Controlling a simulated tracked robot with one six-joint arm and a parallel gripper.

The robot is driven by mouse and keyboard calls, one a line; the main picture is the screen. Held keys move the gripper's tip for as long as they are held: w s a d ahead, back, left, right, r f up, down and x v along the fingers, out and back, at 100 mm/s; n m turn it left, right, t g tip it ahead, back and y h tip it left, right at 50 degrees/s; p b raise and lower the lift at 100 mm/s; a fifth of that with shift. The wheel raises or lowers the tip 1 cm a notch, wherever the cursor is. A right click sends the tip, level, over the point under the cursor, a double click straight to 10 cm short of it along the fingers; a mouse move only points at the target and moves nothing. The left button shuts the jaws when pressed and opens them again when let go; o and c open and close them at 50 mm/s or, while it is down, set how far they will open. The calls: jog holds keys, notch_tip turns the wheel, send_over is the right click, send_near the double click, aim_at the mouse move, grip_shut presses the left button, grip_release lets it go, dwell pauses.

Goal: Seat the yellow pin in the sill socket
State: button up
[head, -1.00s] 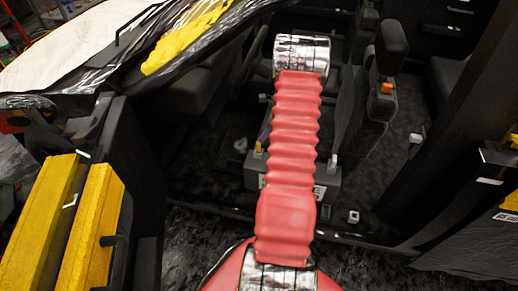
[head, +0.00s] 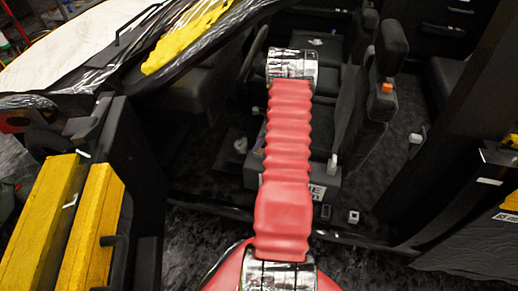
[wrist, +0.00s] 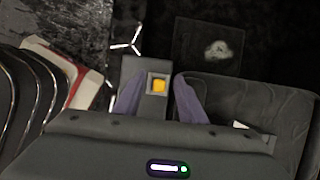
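The yellow pin (wrist: 159,86) shows from above in the wrist view, inside a pale square rim on a narrow grey block (wrist: 153,70). My gripper (wrist: 159,92) has purple fingers spread on either side of that block, with the pin in the gap between them. The fingers look apart from the pin; their height over it is hard to judge. In the head view my red-sleeved arm hides the pin and the gripper. Small pale square fittings (head: 353,216) sit by the door sill (head: 370,240); I cannot tell whether one is the socket.
A grey box with a white label (head: 326,178) stands inside the door opening, with a white upright peg (head: 332,163) on it. A seat (head: 385,90) is behind right. Yellow-topped door parts (head: 90,225) stand at left. A dark plate with a pale lump (wrist: 217,50) lies on the floor.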

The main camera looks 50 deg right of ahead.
jog(key=shift+w+f, duration=0.15)
jog(key=shift+f, duration=0.25)
grip_shut()
dwell(0.5)
